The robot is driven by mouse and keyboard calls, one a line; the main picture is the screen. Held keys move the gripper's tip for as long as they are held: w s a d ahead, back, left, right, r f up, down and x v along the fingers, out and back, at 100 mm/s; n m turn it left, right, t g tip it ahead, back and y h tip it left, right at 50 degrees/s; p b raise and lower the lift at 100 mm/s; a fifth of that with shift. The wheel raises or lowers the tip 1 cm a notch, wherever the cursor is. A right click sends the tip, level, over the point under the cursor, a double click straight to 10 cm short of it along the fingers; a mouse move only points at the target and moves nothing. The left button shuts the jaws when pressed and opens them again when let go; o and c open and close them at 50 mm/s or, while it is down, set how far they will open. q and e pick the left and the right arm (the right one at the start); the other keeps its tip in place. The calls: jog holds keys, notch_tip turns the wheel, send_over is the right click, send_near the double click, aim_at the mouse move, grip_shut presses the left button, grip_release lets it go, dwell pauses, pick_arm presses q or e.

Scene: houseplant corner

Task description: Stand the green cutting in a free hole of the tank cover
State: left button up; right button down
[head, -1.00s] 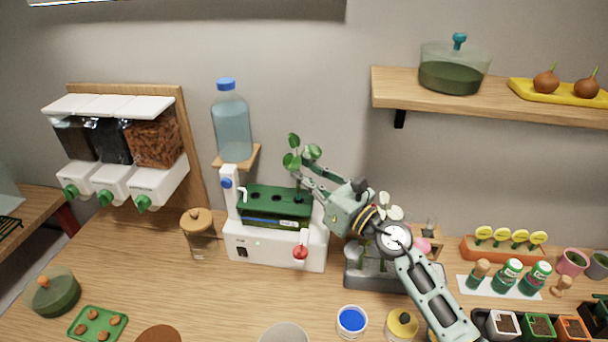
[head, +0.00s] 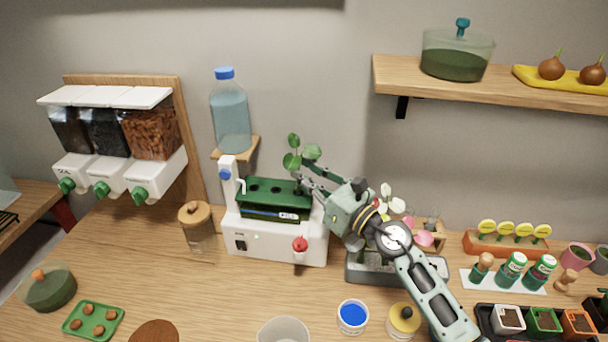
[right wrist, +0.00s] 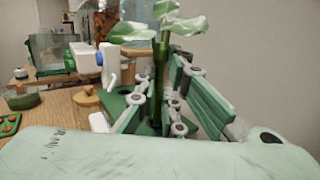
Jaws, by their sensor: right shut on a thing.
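The green cutting (head: 292,160) stands upright in my right gripper (head: 306,182), above the right end of the green tank cover (head: 264,184). In the right wrist view, its leaves (right wrist: 162,32) rise above the two fingers of my right gripper (right wrist: 168,98), which are closed around its stem. The cover (right wrist: 117,101) shows below and behind the fingers there. Dark holes show along the cover in the head view. The lower end of the stem is hidden by the fingers, so I cannot tell whether it is in a hole. My left gripper is not in view.
The white tank base (head: 280,243) has a red knob (head: 299,244). A water bottle (head: 231,120) stands on a small shelf behind it. A lidded jar (head: 197,232) is to the left. A grey planter (head: 365,270) lies under my right arm.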

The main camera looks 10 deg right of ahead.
jog(key=shift+f+b, duration=0.6)
jog(key=shift+f, duration=0.1)
jog(key=c, duration=1.8)
grip_release()
jog(key=o, duration=0.4)
notch_tip(320, 180, up, 7)
jog(key=p, duration=0.7)
